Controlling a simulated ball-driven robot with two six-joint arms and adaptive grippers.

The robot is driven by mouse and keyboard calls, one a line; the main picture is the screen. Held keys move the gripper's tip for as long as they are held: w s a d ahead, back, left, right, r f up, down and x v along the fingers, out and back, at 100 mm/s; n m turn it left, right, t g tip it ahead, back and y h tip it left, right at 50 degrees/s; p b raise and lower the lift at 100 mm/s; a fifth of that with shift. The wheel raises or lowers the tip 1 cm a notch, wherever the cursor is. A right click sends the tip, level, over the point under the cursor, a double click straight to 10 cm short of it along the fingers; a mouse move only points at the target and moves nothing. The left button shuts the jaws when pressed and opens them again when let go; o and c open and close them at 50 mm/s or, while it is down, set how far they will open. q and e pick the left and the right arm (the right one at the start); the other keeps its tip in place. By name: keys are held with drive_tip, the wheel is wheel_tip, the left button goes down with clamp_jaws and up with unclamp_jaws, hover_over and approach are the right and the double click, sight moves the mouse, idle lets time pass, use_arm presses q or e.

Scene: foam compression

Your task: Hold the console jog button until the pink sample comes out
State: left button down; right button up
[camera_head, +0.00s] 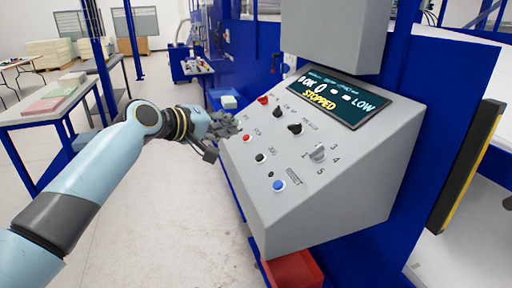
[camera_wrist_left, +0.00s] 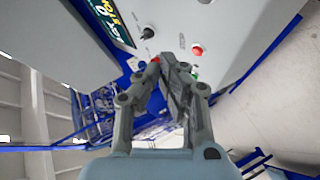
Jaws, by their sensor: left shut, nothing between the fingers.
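The grey console (camera_head: 345,185) stands at the right with a sloped panel. The jog button (camera_head: 260,158), black, sits between a red button above and a blue reset button below. My left gripper (camera_head: 236,124) is shut and empty over the panel's upper left edge, above the red stop button and apart from the jog button. In the left wrist view the shut fingers (camera_wrist_left: 168,66) are over the panel, beside a partly hidden green button (camera_wrist_left: 195,73). A flat pink piece (camera_head: 43,105) lies on the left table; I cannot tell whether it is the sample. My right gripper is out of view.
The display (camera_head: 330,98) reads STOPPED and LOW. The stop button (camera_head: 246,137), blue reset button (camera_head: 279,185) and a grey selector knob (camera_head: 319,153) are on the panel. A red bin (camera_head: 294,271) is below the console. The floor at left is clear.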

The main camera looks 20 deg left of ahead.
sight(260, 158)
use_arm(q)
drive_tip(key=shift+w+r, duration=0.15)
drive_tip(key=shift+r, duration=0.4)
drive_tip(key=shift+f, duration=0.15)
drive_tip(key=d+f+b, duration=0.1)
drive_tip(key=b, duration=0.1)
drive_tip(key=w+f+b, duration=0.1)
drive_tip(key=f, duration=0.1)
drive_tip(key=d+f+b, duration=0.1)
drive_tip(key=f+b, duration=0.1)
drive_tip(key=shift+w+d+f+b, duration=0.2)
drive_tip(key=shift+w+d+b, duration=0.15)
drive_tip(key=shift+w, duration=0.05)
drive_tip(key=shift+w+d+f+b, duration=0.2)
drive_tip(key=shift+d+f+b, duration=0.15)
drive_tip(key=shift+f, duration=0.1)
drive_tip(key=shift+w+d+f+b, duration=0.2)
drive_tip(key=shift+f+b, duration=0.15)
drive_tip(key=shift+f, duration=0.1)
